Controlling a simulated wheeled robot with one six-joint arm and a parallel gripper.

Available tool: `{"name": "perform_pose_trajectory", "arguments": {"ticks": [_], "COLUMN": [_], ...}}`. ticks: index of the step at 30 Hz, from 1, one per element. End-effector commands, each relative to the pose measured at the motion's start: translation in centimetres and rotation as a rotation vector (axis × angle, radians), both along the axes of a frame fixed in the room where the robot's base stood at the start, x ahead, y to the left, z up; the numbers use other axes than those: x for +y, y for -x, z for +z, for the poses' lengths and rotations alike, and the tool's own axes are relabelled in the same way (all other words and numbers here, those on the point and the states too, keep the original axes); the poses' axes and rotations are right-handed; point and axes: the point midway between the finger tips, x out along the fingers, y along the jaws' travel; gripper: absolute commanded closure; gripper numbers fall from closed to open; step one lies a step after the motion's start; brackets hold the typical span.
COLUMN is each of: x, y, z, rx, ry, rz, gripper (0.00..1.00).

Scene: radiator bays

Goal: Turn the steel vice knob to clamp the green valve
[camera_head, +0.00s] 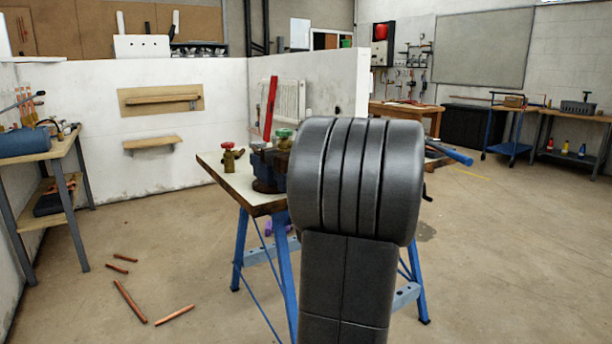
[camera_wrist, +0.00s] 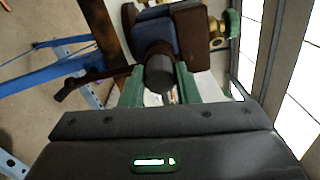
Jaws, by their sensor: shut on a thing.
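In the wrist view my gripper (camera_wrist: 160,90) has its two green fingers on either side of the grey steel vice knob (camera_wrist: 159,72), shut on it. The blue and brown vice (camera_wrist: 170,35) is just beyond the knob. The green valve (camera_wrist: 218,30), brass with a green handle, is at the vice's right side; I cannot tell whether the jaws touch it. In the head view the vice (camera_head: 264,168) stands on the workbench, with the green valve's handle (camera_head: 284,133) above it. My arm hides the knob and my gripper there.
The workbench (camera_head: 222,176) has a pale top and blue legs. A red-handled valve (camera_head: 228,152) stands on its left part. Copper pipes (camera_head: 130,301) lie on the floor at left. A side table (camera_head: 50,150) is by the left wall. The floor at right is largely clear.

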Motion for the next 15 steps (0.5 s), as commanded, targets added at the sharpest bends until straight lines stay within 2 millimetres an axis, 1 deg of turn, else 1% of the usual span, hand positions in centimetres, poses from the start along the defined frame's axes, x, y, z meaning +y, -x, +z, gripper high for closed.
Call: {"name": "perform_pose_trajectory", "arguments": {"ticks": [1, 9, 15], "x": [-0.10, -0.13, -0.11], "y": [0.08, 0.10, 0.13], "z": [0.31, 0.19, -0.15], "rx": [0.043, 0.247, 0.340], "ry": [-0.047, -0.325, -0.455], "rz": [-0.001, -0.003, -0.002], "gripper": [1.00, 1.00, 1.00]}}
